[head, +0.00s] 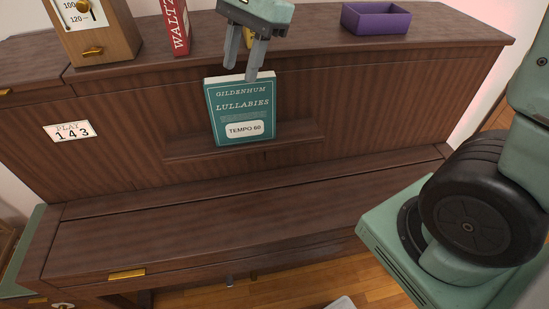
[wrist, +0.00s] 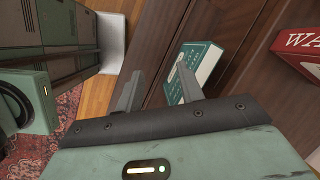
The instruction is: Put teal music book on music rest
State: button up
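The teal music book (head: 238,112), titled "Gildenhum Lullabies" with a "Tempo 60" label, stands upright on the music rest (head: 300,132), a narrow ledge on the dark wooden piano front. Its back is towards the panel; whether it touches is unclear. My gripper (head: 240,72) is just above the book's top edge, fingers pointing down. The fingers are apart with nothing visible between them. In the wrist view, the book (wrist: 207,62) shows beyond the right finger, outside the gap of my gripper (wrist: 157,78). The fingers partly hide it there.
On the piano top stand a wooden metronome (head: 103,39), a red waltz book (head: 177,27) and an open purple box (head: 375,18). A card reading "Play 143" (head: 70,131) is on the left front panel. The closed keyboard lid (head: 200,222) is clear.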

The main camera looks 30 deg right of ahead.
jog(key=s+a+f+n+h, duration=0.1)
jog(key=s+f+n, duration=0.3)
jog(key=s+n, duration=0.5)
jog(key=s+a+f+n+h, duration=0.2)
jog(key=s+f+n, duration=0.3)
jog(key=s+n, duration=0.5)
jog(key=a+n, duration=0.1)
jog(key=n, duration=0.1)
jog(key=shift+s+a+f+n, duration=0.15)
jog(key=shift+a+f+n, duration=0.15)
jog(key=shift+a+n, duration=0.1)
notch_tip(320, 180, down, 3)
jog(key=b, duration=0.2)
jog(key=shift+r+b, duration=0.15)
jog(key=shift+b, duration=0.25)
